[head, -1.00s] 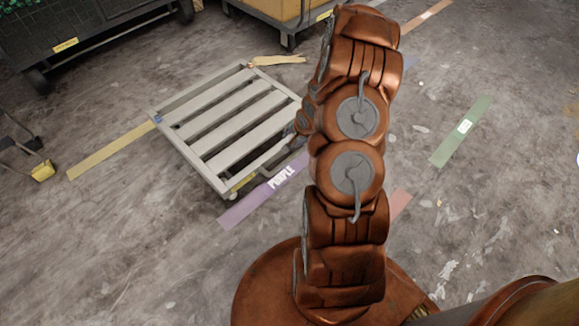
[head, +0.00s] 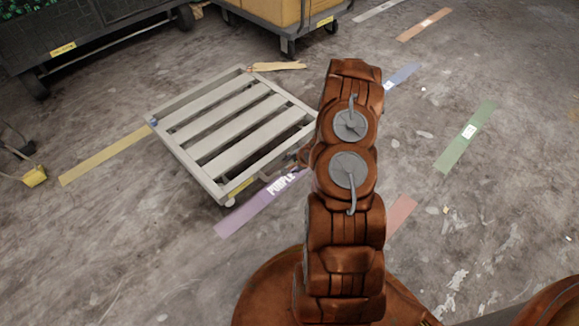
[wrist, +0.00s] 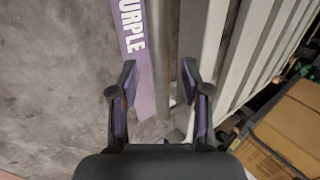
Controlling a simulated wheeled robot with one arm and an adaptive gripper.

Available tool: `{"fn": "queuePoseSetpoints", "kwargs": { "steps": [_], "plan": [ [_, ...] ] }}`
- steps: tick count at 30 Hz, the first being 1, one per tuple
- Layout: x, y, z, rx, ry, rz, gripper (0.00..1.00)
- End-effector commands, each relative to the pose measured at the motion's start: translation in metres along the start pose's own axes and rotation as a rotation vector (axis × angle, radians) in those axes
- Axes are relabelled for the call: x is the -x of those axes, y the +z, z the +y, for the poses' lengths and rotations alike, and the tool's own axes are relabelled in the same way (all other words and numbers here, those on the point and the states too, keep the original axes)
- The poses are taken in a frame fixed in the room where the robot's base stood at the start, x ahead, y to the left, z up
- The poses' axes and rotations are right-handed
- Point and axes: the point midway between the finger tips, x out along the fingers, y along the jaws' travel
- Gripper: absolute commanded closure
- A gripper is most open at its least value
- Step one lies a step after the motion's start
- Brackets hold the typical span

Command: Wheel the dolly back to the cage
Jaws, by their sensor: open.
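The dolly (head: 228,120) is a low pale grey slatted platform standing on the floor left of my arm in the head view. A yellow label is on its near edge. It also fills the right of the wrist view (wrist: 241,50), with a grey rail along its edge (wrist: 161,40). My gripper (wrist: 159,80) is open; the rail runs up the picture between its fingers. I cannot tell whether they touch it. In the head view my arm hides most of the gripper. No thing is clearly identifiable as the cage.
A dark cart (head: 85,45) stands upper left and a cart with cardboard boxes (head: 280,12) at the top. Purple tape (head: 262,200) marked PURPLE lies by the dolly; yellow tape (head: 105,155) is left, green (head: 465,137) right. A yellow-ended object (head: 34,176) is far left.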

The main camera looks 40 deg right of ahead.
Motion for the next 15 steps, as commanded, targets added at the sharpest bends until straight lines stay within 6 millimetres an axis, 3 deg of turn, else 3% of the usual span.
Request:
{"fn": "queuePoseSetpoints", "kwargs": {
  "steps": [6,15],
  "plan": [
    [-0.018,0.001,0.0,0.001,0.0,-0.001,0.53],
    [-0.02,0.0,-0.001,0.001,-0.001,0.0,0.53]
  ]
}}
